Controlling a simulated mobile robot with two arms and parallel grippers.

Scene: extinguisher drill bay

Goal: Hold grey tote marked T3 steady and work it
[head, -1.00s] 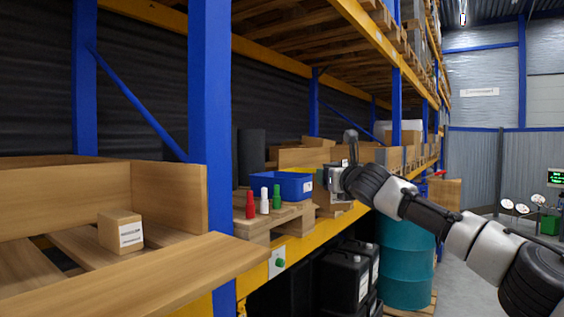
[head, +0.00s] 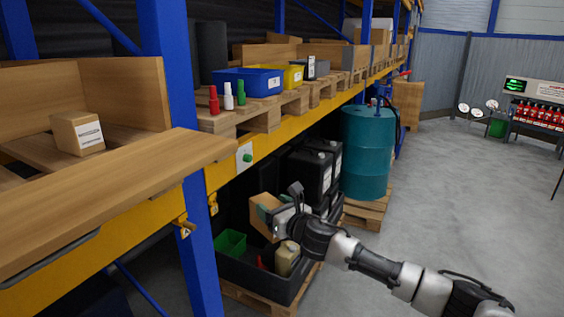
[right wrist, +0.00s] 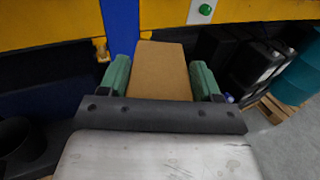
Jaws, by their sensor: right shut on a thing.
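A small grey tote (head: 322,68) stands on the pallet shelf, right of a yellow tote (head: 290,76) and a blue tote (head: 247,81). A pale label shows near its left end, too small to read. My right gripper (head: 271,212) is well below and in front of it, apart from it. It is shut on a brown cardboard box (head: 262,211). In the right wrist view the box (right wrist: 160,72) sits between the green fingers of the gripper (right wrist: 161,80). My left gripper is not in view.
A dark bin (head: 262,280) with a green container (head: 231,243) stands on a low pallet under the held box. Black canisters (head: 305,175) and a teal drum (head: 368,150) are beyond. A blue rack post (head: 178,150) stands left.

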